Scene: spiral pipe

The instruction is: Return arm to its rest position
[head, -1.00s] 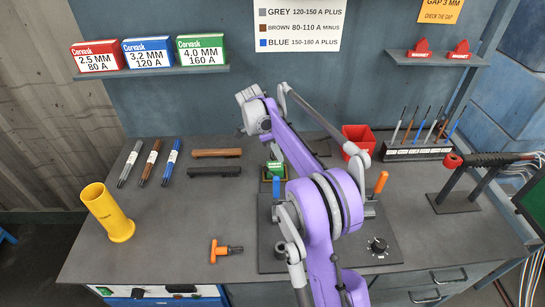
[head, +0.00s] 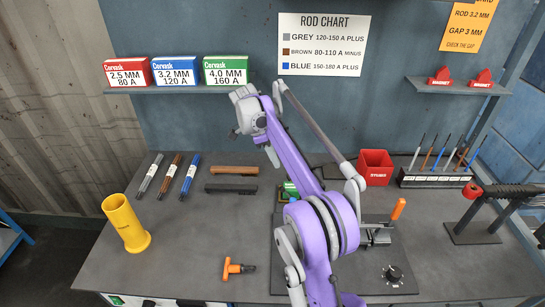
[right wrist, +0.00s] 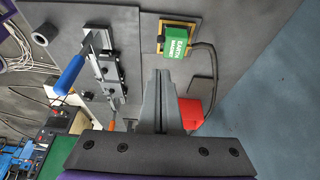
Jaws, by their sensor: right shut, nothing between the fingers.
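My right arm, purple and grey, rises from the bottom of the head view across the middle of the bench. Its folded upper end is in front of the back wall, above the bench top. In the right wrist view my right gripper (right wrist: 160,73) has its dark fingers together, with nothing between them. It is above the bench, apart from the green earth magnet block (right wrist: 177,45) and the blue-handled clamp (right wrist: 92,62). In the head view the arm partly hides the green block (head: 290,188) and the clamp. My left gripper is not in view.
An orange-handled tool (head: 238,268) lies at the front. A red bin (head: 375,166), rod rack (head: 435,178) and torch stand (head: 475,225) are on the right.

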